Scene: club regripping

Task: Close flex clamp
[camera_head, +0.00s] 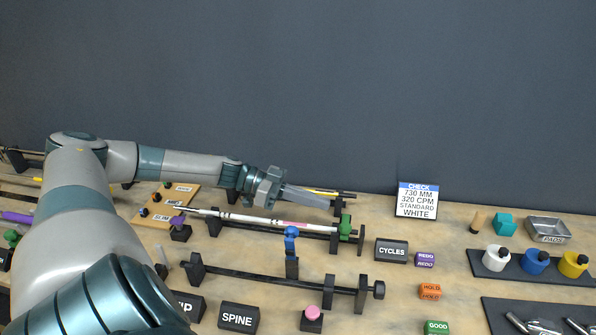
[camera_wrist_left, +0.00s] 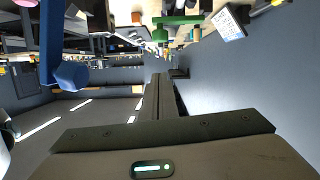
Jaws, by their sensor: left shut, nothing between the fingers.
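My left gripper (camera_head: 326,201) is shut and empty, its fingers pointing right above the rear rack. Its closed fingers also show in the left wrist view (camera_wrist_left: 160,98). A white shaft (camera_head: 258,219) lies along that rack. A green clamp-like part (camera_head: 345,226) stands at the shaft's right end, below and right of the fingertips. A blue clamp-like part (camera_head: 291,241) stands on a dark post in front of the shaft. Green (camera_wrist_left: 180,19) and blue (camera_wrist_left: 66,58) parts also show in the left wrist view, apart from the fingers. I cannot tell which one is the flex clamp. My right gripper is not visible.
A front rack (camera_head: 270,276) carries a dark bar. A dark tray (camera_head: 530,273) holds white, blue and yellow pots.

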